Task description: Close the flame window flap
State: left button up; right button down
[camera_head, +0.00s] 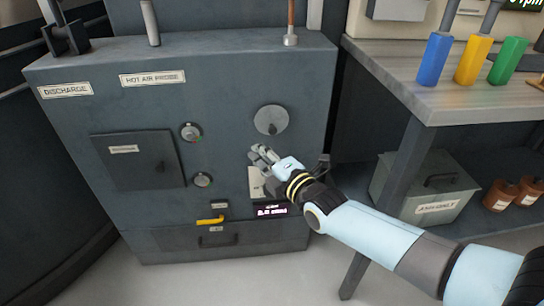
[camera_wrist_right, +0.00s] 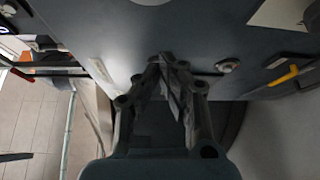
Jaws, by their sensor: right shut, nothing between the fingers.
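A round grey disc (camera_head: 271,120) with a small dark knob sits on the upper right of the dark grey cabinet front; it may be the flame window flap. No open window shows beside it, and I cannot tell its state. My right gripper (camera_head: 262,154) is just below the disc, in front of the panel and apart from the disc in the picture. In the right wrist view my right gripper (camera_wrist_right: 170,64) has its fingers together and empty, close to the panel. Contact with the panel cannot be told. My left gripper is not in view.
The cabinet (camera_head: 230,75) also has a square dark door (camera_head: 138,160), two dials and a yellow handle (camera_head: 210,221), which also shows in the right wrist view (camera_wrist_right: 284,76). A workbench (camera_head: 420,80) with coloured handles stands at right, with a grey box (camera_head: 425,185) below.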

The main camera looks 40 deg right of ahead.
aim_at(272, 124)
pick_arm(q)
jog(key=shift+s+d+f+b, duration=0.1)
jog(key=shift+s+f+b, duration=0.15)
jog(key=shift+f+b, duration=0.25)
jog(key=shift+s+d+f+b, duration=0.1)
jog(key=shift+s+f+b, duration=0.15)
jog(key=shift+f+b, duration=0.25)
pick_arm(e)
jog(key=w+d, duration=0.4)
jog(key=shift+w, duration=0.35)
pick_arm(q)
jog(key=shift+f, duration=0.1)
pick_arm(e)
jog(key=shift+d, duration=0.1)
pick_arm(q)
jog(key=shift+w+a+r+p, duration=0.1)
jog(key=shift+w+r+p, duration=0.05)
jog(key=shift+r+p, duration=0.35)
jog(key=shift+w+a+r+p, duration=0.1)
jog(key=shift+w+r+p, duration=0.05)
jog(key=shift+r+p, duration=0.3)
pick_arm(e)
jog(key=shift+s+d+n, duration=0.2)
jog(key=shift+d+n, duration=0.2)
jog(key=shift+d, duration=0.1)
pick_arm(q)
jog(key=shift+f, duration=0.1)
